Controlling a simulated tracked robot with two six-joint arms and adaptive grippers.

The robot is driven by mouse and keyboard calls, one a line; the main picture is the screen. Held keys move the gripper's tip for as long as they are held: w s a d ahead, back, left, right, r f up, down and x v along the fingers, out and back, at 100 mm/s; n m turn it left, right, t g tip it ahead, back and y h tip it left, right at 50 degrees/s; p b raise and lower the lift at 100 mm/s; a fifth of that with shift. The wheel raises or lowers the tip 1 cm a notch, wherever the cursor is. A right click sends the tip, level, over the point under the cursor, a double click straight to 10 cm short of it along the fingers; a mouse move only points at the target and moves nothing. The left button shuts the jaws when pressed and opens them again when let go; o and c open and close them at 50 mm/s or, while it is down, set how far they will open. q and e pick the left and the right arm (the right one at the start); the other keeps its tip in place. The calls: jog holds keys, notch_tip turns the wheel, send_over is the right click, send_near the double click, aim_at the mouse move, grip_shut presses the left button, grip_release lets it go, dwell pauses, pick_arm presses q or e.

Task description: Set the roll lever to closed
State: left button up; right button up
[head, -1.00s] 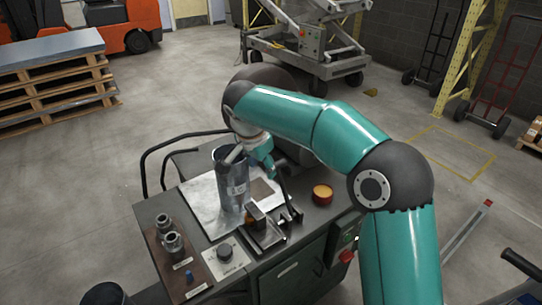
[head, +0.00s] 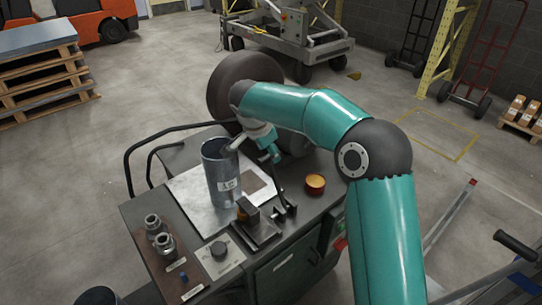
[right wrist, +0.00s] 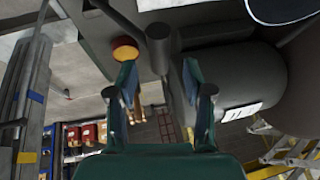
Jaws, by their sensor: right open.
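A thin dark lever (head: 281,184), which looks like the roll lever, rises from the right part of the bench top, close to upright. My right gripper (head: 270,152) is at its upper end in the head view. In the right wrist view, the open fingers (right wrist: 162,92) of this gripper stand either side of a dark post with a rounded end (right wrist: 158,45), probably the lever's grip. A gap shows on both sides, and I cannot tell whether the post lies within finger reach. My left gripper is not in view.
A grey metal cylinder (head: 221,172) stands on a bright plate (head: 200,207) left of the gripper. An orange-topped round part (head: 315,181) sits right of the lever. A clamp-like block (head: 256,226) and knob plate (head: 219,256) are nearer. A large dark roll (head: 222,92) lies behind.

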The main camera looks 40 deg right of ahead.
aim_at(277, 184)
jog(key=shift+x, duration=2.2)
jog(key=shift+s, duration=0.1)
grip_shut()
jog(key=shift+a, duration=0.1)
